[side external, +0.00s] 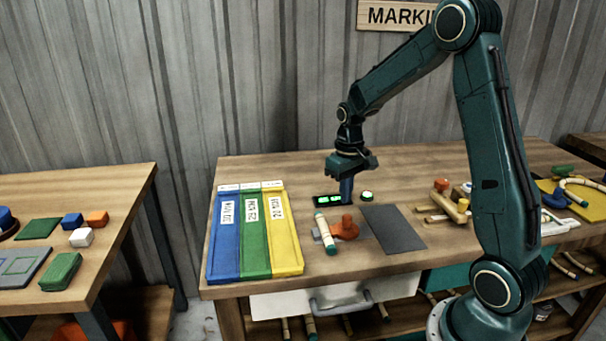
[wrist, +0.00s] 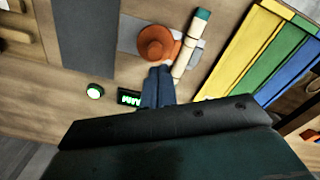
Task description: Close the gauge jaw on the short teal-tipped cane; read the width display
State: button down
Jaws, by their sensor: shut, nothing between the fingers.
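The short cane (side external: 324,233) has teal tips and lies on the grey gauge plate, left of the orange gauge jaw (side external: 345,230). In the wrist view the cane (wrist: 188,50) lies right beside the round orange knob of the jaw (wrist: 156,43); I cannot tell whether they touch. The width display (side external: 328,200) is lit green behind the gauge; its digits are too small to read, and my fingers partly cover it in the wrist view (wrist: 129,98). My gripper (side external: 346,198) is shut and empty, pointing down just behind the jaw. Its fingertips show near the knob (wrist: 160,70).
A blue, green and yellow labelled tray (side external: 296,262) stands left of the gauge. A dark grey mat (side external: 394,228) lies to the right. A lit green button (side external: 367,196) is beside the display. Several canes and pegs (side external: 447,206) lie further right.

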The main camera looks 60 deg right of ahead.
jog(key=shift+r, duration=1.1)
jog(key=s+a+r+n+t, duration=0.1)
jog(key=s+a+r+t, duration=0.2)
jog(key=s+a+r, duration=0.5)
jog(key=s+a+r+n+t, duration=0.2)
jog(key=s+a+r, duration=0.3)
jog(key=s+a, duration=0.5)
jog(key=shift+s+t, duration=0.3)
jog(key=shift+s, duration=0.1)
